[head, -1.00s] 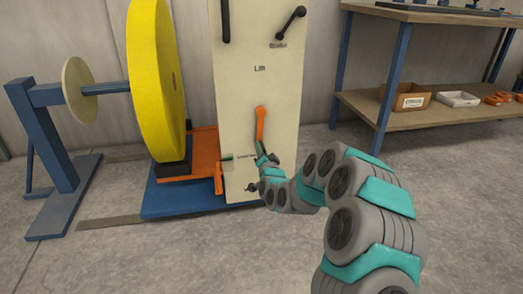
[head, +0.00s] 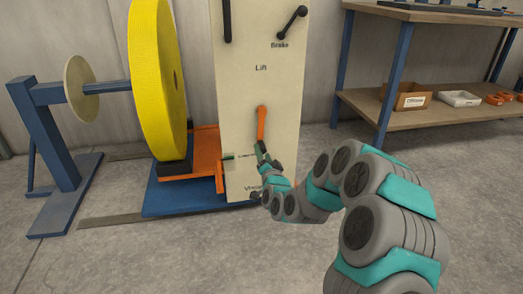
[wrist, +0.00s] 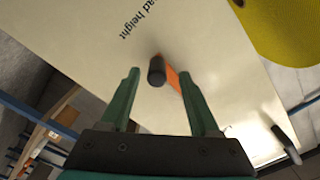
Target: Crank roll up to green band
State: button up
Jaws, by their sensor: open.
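The orange crank (head: 261,121) hangs downward on the cream panel (head: 242,85). In the wrist view its orange arm (wrist: 174,78) ends in a dark handle (wrist: 156,70). My gripper (wrist: 160,75) is open, and the handle shows between its two green fingers; I see no contact. In the head view my gripper (head: 262,149) is at the crank's lower end and hides the handle. The large yellow roll (head: 153,85) stands upright left of the panel, above an orange carriage (head: 207,150). A small green mark (head: 228,156) is at the panel's left edge.
A brake lever (head: 291,22) and another dark lever (head: 226,20) are higher on the panel. A blue stand (head: 45,130) with a shaft and pale disc is at left. A workbench (head: 440,110) with boxes stands at right. The floor in front is open.

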jog(key=v, duration=0.3)
jog(key=shift+s+f, duration=0.1)
jog(key=shift+s, duration=0.2)
jog(key=s+d+r+n+g+h+p, duration=0.1)
jog(key=s+d+r+g+p, duration=0.3)
jog(key=s, duration=1.3)
jog(key=s+d+r+n+g+h+p, duration=0.2)
jog(key=s+d+r+g, duration=0.4)
jog(key=s, duration=1.2)
jog(key=s+d+r+n+g+h+p, duration=0.2)
jog(key=s+d+r+g+p, duration=0.4)
jog(key=s, duration=1.2)
jog(key=d+n+g, duration=0.1)
jog(key=d+g, duration=0.2)
jog(key=shift+s+d+n, duration=0.2)
jog(key=shift+d+n, duration=0.15)
jog(key=shift+n, duration=0.05)
